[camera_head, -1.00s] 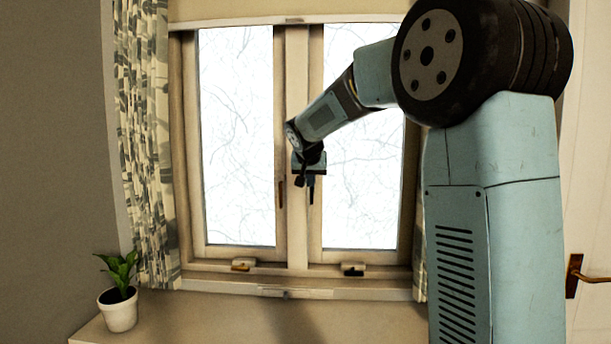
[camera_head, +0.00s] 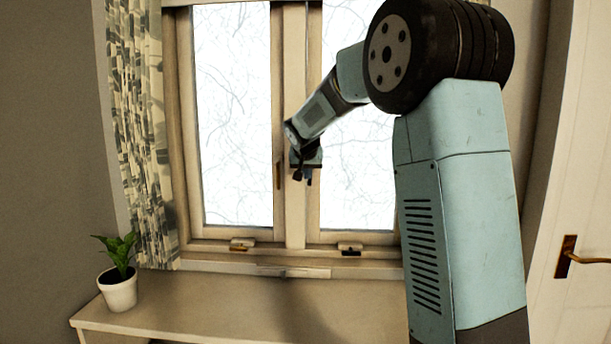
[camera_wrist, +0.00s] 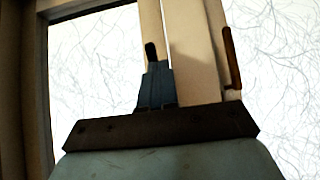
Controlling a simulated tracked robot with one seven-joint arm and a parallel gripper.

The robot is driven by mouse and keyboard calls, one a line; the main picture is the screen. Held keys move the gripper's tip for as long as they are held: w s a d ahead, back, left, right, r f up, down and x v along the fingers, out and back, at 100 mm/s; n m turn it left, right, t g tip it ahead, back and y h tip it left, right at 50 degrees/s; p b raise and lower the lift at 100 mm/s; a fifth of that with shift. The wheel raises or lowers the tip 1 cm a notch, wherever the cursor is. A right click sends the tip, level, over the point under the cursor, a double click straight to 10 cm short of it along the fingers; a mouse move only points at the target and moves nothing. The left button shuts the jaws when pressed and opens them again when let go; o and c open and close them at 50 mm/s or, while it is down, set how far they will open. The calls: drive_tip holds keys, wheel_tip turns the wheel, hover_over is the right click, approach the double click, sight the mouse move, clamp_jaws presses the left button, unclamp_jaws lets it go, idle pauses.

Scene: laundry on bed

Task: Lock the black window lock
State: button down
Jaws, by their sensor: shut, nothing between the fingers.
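The black window lock (camera_head: 349,248) is a small dark catch on a pale mount at the bottom of the right window pane in the head view. My gripper (camera_head: 309,178) points down in front of the window's middle post, above and left of that lock and well apart from it. In the wrist view my gripper (camera_wrist: 155,75) is shut and empty. A small dark shape shows at its tip; I cannot tell whether it is a fingertip or a window part. The lock is not visible in the wrist view.
A brownish lock (camera_head: 239,244) sits under the left pane. A brown handle (camera_head: 279,175) is on the left window frame. A potted plant (camera_head: 119,291) stands at the left of the sill surface (camera_head: 200,310), which is otherwise clear. A door handle (camera_head: 568,258) is at the right.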

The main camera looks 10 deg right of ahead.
sight(310, 181)
drive_tip(key=shift+w+d+f, duration=0.15)
drive_tip(key=shift+d+f, duration=0.05)
drive_tip(key=shift+f, duration=0.4)
drive_tip(key=shift+w+d+f, duration=0.1)
drive_tip(key=shift+d+f, duration=0.05)
drive_tip(key=shift+f, duration=0.4)
drive_tip(key=shift+w+d+f, duration=0.1)
drive_tip(key=shift+w+f, duration=0.15)
drive_tip(key=shift+f, duration=0.2)
drive_tip(key=shift+w+d+f, duration=0.1)
drive_tip(key=shift+w+f, duration=0.15)
drive_tip(key=shift+f, duration=0.2)
drive_tip(key=shift+r, duration=0.15)
drive_tip(key=shift+r, duration=0.7)
drive_tip(key=shift+s, duration=0.1)
